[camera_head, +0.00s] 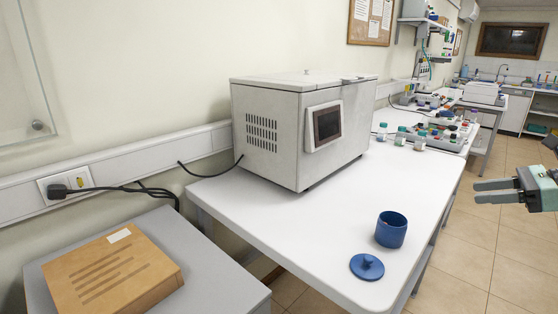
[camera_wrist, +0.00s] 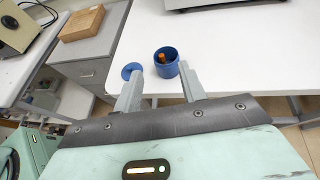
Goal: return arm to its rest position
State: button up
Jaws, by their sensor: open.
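My gripper (camera_head: 494,191) is at the right edge of the head view, open and empty, out in the air beyond the table's right edge. Its two grey fingers also show in the wrist view (camera_wrist: 160,90), apart with nothing between them. A blue cup (camera_head: 391,231) stands upright and open on the white table, with something orange-brown inside that shows in the wrist view (camera_wrist: 165,64). Its blue lid (camera_head: 367,267) lies on the table beside the cup, knob up. My gripper touches neither of them.
A white boxy machine (camera_head: 300,130) stands on the white table (camera_head: 400,190). Several small bottles and racks stand farther back. A wooden box (camera_head: 112,272) lies on a grey cabinet (camera_head: 215,268) at lower left. Open tiled floor (camera_head: 475,245) lies right of the table.

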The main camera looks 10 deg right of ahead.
jog(key=s+a+f+n+g+h, duration=0.15)
jog(key=a+n+g, duration=0.4)
jog(key=a, duration=0.55)
jog(key=s+a+f+n+g, duration=0.2)
jog(key=a+n+g, duration=0.2)
jog(key=a+n, duration=0.5)
jog(key=s+a+f+n+h, duration=0.2)
jog(key=s+a+n+h, duration=0.5)
jog(key=s+a+n, duration=0.8)
jog(key=a+n, duration=0.2)
jog(key=n, duration=0.2)
jog(key=shift+s+n+h, duration=0.25)
jog(key=shift+n+h, duration=0.1)
